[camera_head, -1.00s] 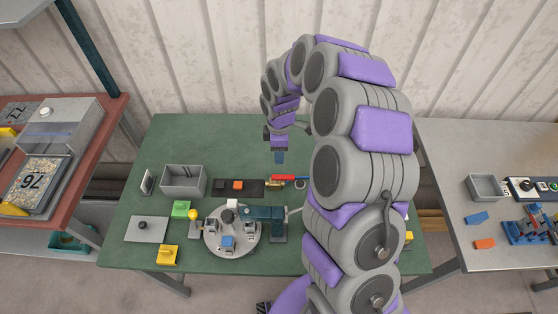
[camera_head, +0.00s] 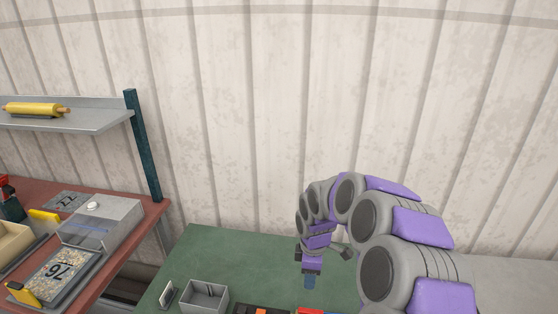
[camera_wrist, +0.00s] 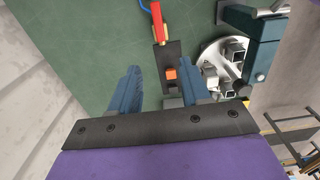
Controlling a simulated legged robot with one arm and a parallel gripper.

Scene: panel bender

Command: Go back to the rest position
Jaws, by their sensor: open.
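My gripper (camera_head: 310,283) hangs at the end of my purple and grey arm, over the back part of the green table (camera_head: 215,246). In the wrist view my gripper (camera_wrist: 158,88) shows two blue fingers spread apart with nothing between them. Beyond the fingers lie a black strip (camera_wrist: 171,56) with an orange block (camera_wrist: 171,74) and a red and yellow tool (camera_wrist: 158,22). The panel bender (camera_wrist: 268,28), with a round grey plate, stands to the right in the wrist view; in the head view it is out of frame.
At far left are a red-brown bench (camera_head: 130,205) with a clear-lidded box (camera_head: 103,226) and a shelf (camera_head: 85,120) holding a yellow roller (camera_head: 36,110). A pale corrugated wall (camera_head: 270,100) closes the back.

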